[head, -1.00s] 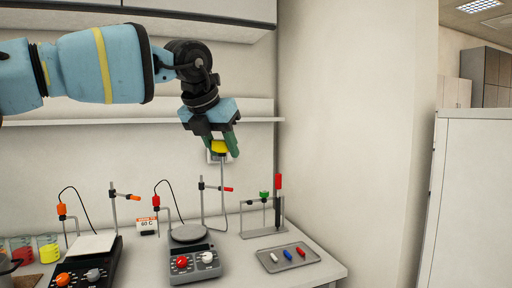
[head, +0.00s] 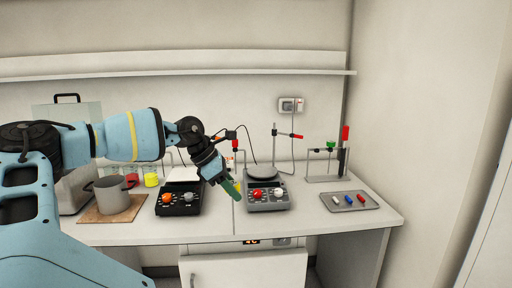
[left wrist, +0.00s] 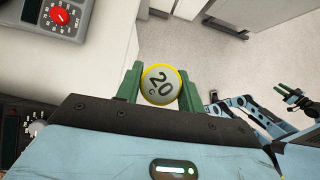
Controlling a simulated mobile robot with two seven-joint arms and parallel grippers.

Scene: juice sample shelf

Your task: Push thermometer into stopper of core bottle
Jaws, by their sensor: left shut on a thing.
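The thermometer's stem cannot be made out. I cannot pick out the core bottle or its stopper. My right gripper (left wrist: 286,95) shows small at the right of the left wrist view; its fingers are too small to judge.
Two hotplates (head: 178,204) (head: 268,201) stand on the bench. A grey pot (head: 112,197) is on a board at the left, beside yellow (head: 151,180) and red jars. At the right are a tray (head: 368,204) with small coloured bars and a stand (head: 326,181).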

